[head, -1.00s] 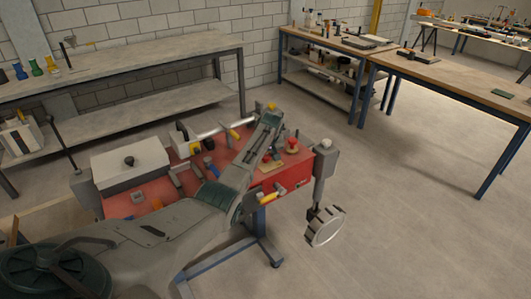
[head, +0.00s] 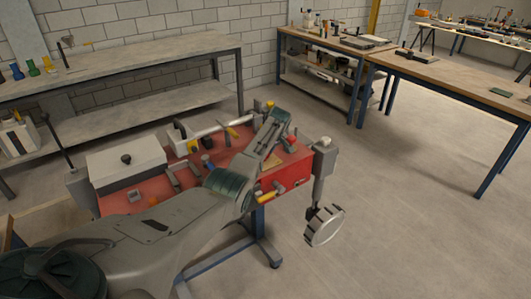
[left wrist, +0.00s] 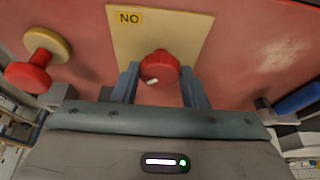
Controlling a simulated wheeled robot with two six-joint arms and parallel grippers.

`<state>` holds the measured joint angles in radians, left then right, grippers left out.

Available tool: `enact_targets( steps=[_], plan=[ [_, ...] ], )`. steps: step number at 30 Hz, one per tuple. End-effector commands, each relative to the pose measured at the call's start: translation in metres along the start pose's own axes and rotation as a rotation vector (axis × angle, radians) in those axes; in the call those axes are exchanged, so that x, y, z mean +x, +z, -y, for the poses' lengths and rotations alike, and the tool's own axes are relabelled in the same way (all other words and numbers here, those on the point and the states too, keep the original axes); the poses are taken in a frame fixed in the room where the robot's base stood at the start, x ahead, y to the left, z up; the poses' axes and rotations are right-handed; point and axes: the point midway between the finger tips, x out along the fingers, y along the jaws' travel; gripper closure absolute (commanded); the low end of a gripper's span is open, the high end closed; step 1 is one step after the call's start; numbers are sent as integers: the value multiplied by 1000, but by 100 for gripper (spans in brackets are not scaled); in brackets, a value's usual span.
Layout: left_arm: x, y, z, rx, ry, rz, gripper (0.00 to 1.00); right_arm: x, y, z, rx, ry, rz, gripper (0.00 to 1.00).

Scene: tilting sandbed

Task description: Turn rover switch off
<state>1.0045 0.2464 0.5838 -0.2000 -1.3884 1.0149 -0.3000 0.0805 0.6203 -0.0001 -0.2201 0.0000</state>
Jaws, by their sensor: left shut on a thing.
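In the left wrist view a red knob (left wrist: 159,64) stands on a pale yellow plate (left wrist: 185,38) marked "NO"; the rest of the lettering is hidden. My left gripper (left wrist: 159,72) has one finger on each side of this knob and is shut on it. A small white mark shows on the knob. In the head view the yellow plate (head: 272,162) lies on the red panel, and my left arm reaches over it from the lower left; the fingertips cannot be made out there. My right gripper is not in view.
A red mushroom button on a yellow base (left wrist: 38,62) stands left of the plate. The red bed (head: 285,178) carries a grey box (head: 126,165), and a round silver wheel (head: 324,226) hangs at its right. Open floor lies to the right.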

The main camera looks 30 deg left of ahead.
Motion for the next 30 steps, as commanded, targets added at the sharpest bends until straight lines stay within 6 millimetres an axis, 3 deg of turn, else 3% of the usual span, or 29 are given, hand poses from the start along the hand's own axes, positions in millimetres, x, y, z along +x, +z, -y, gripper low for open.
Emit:
enact_targets(
  steps=[5, 6, 9, 21, 30],
  plan=[
    [-1, -1, -1, -1, 2, -1, 83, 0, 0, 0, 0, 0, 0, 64],
    [-1, -1, -1, -1, 2, -1, 59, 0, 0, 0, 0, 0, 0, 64],
    [-1, -1, 0, -1, 2, -1, 39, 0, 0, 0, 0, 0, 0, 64],
    [-5, 0, -1, 1, 2, -1, 39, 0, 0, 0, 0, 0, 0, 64],
    [-51, 0, -1, 0, 6, -3, 39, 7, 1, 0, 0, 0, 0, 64]
  ],
)
